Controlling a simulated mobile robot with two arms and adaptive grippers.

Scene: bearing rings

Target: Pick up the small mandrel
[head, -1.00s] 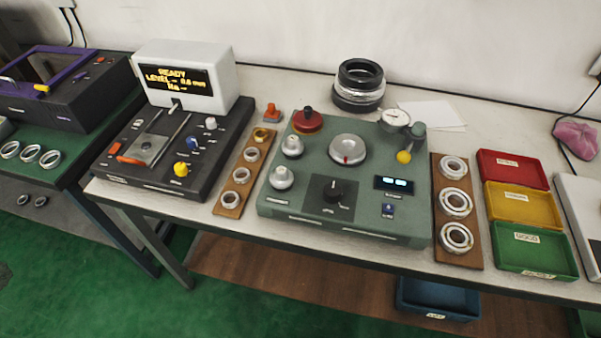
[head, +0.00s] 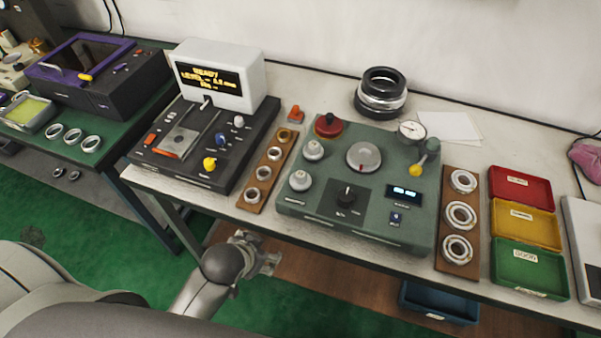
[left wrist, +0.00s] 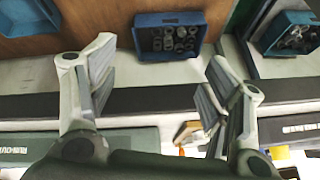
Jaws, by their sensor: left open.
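My left gripper (head: 266,262) comes in from the lower left in the head view, in front of the bench's front edge and lower in the picture than the green machine. It is open and empty; in the left wrist view its fingers (left wrist: 160,72) are wide apart. I cannot tell for sure which part is the small mandrel. Two silver knob-like parts, a rear one (head: 313,150) and a front one (head: 300,181), stand on the left side of the green machine (head: 385,238). The gripper touches neither. My right gripper does not show.
A wooden strip with rings (head: 250,209) lies left of the green machine, beside a black device (head: 190,182). Another ring board (head: 458,268) and red, yellow and green trays (head: 530,285) are to the right. Blue bins (left wrist: 148,48) show in the left wrist view.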

